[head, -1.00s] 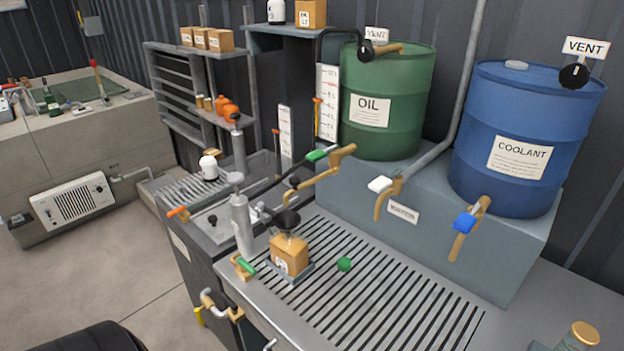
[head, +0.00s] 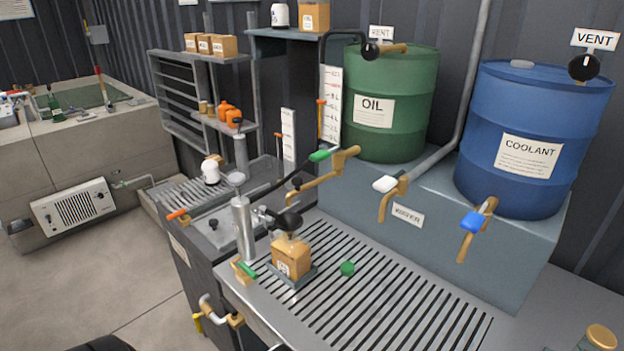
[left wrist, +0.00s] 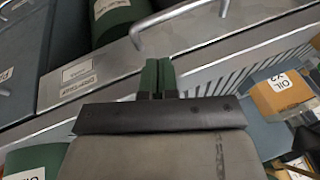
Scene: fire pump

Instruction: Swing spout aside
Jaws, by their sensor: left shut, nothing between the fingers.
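In the head view, a brass spout (head: 325,178) with a green lever (head: 323,155) sticks out in front of the green OIL drum (head: 390,105), its long arm pointing left and down over the bench. A black funnel (head: 286,221) stands above a cardboard box (head: 291,258) on the slatted bench top. My left gripper shows only in the left wrist view (left wrist: 157,78); its two dark green fingers are together with nothing between them. It is apart from the box labelled OIL (left wrist: 284,95) at the right there. My right gripper is in neither view.
The blue COOLANT drum (head: 535,140) has a brass tap with a blue lever (head: 473,221). Another brass tap has a white lever (head: 384,184). A grey cylinder (head: 243,228) stands left of the funnel.

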